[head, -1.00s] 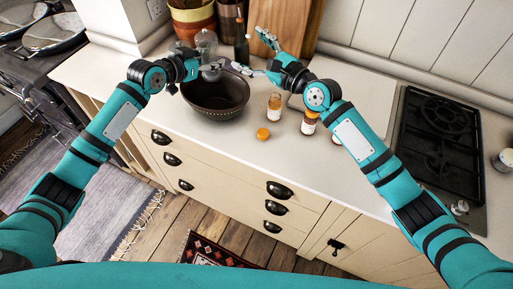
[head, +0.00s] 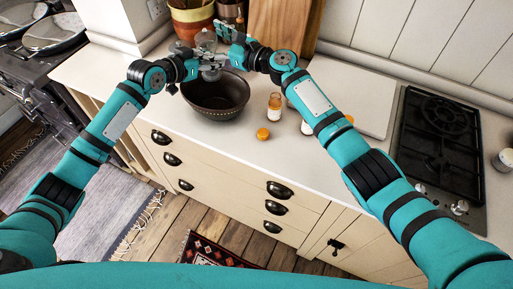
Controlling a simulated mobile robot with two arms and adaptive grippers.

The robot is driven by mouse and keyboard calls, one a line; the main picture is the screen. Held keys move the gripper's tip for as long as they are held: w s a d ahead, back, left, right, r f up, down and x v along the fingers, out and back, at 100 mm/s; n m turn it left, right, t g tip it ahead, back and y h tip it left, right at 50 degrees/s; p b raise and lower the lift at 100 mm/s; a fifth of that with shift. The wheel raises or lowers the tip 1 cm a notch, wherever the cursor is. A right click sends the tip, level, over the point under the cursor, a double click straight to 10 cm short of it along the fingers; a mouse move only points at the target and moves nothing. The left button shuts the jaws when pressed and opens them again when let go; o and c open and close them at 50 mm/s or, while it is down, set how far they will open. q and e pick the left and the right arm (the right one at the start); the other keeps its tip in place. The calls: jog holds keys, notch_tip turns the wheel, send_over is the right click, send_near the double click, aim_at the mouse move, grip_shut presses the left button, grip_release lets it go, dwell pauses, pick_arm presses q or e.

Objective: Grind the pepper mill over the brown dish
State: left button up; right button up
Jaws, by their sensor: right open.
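The brown dish (head: 222,106) is a dark round bowl on the pale counter, below both hands. A clear glass-like piece with a knob on top (head: 205,42), apparently the pepper mill, stands out above my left gripper (head: 208,66). My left gripper seems closed around it at the bowl's far left rim, though its fingers are partly hidden. A grey part shows below the fingers, over the bowl. My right gripper (head: 226,42) is open, fingers spread, just right of the mill's upper part. I cannot tell whether it touches the mill.
An open orange bottle (head: 274,106) stands right of the bowl, with an orange cap (head: 263,134) in front. Another bottle (head: 307,126) is partly hidden by my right arm. Pots (head: 192,20) and wooden boards (head: 283,35) stand behind. A black hob (head: 440,135) is at right.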

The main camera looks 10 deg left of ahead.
jog(key=shift+d+r+y, duration=0.1)
jog(key=shift+d+y, duration=0.15)
jog(key=shift+y, duration=0.05)
jog(key=v, duration=1.1)
jog(key=w+d+f+n+t+h, duration=0.5)
jog(key=d+f+n, duration=0.35)
jog(key=n, duration=0.75)
jog(key=s+a+f+n+g+y, duration=0.1)
jog(key=s+f+n+g+y, duration=0.1)
jog(key=s+n, duration=0.4)
jog(key=s+a+f+n+g+y, duration=0.2)
jog(key=s+f+n+g, duration=0.2)
jog(key=n, duration=1)
jog(key=s+a+f+n+g+y, duration=0.2)
jog(key=s+f+n+g, duration=0.1)
jog(key=s+n, duration=0.6)
jog(key=shift+s+f+n+y, duration=0.1)
jog(key=shift+s+n+y, duration=0.15)
jog(key=shift+n, duration=0.55)
jog(key=shift+s+f+n+g, duration=0.35)
jog(key=shift+s+n+g, duration=0.05)
jog(key=shift+n, duration=0.1)
